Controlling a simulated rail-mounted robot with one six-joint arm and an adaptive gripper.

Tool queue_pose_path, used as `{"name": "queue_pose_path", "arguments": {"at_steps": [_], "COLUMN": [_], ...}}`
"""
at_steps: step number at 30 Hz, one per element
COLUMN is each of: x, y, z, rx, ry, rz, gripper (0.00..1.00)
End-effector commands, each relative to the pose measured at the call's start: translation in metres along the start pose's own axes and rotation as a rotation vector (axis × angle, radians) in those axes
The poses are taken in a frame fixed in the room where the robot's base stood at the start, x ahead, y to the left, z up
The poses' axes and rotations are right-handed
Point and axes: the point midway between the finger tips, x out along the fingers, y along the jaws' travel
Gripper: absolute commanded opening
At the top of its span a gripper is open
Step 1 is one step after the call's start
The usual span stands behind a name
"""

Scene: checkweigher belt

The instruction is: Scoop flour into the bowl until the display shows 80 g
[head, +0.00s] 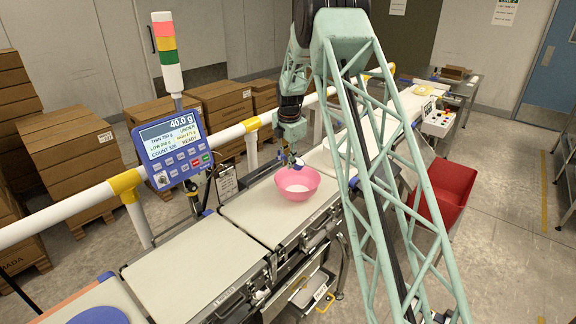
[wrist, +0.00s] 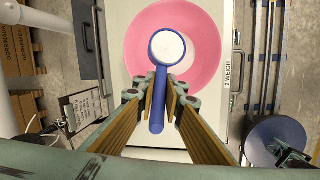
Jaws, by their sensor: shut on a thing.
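The pink bowl (head: 313,184) stands on the weigh belt, with white flour visible inside it. The blue scoop (head: 299,162) is over the bowl. In the wrist view, its round cup (wrist: 167,47) holds white flour and appears level above the pink bowl (wrist: 205,72). My gripper (wrist: 158,95) is shut on the scoop's handle; in the head view my gripper (head: 293,148) hangs just above the bowl's far side. The display (head: 170,138) reads 40.0 g with UNDER beside it. The scoop hides part of the bowl's inside in the wrist view.
A white rail (head: 70,217) runs behind the belt, beside the signal tower (head: 166,50). The near belt section (head: 190,262) is mostly bare. A red bin (head: 446,192) stands at right. A blue round thing (wrist: 275,140) lies at lower right in the wrist view.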

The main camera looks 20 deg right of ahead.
Motion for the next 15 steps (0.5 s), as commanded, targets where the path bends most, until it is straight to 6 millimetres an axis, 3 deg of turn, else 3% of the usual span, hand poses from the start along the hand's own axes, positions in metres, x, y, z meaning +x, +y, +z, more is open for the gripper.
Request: {"name": "queue_pose_path", "arguments": {"at_steps": [15], "x": [-0.0033], "y": [-0.0035], "z": [0.0059], "rx": [0.033], "ry": [0.086], "rz": [0.109], "gripper": [0.00]}}
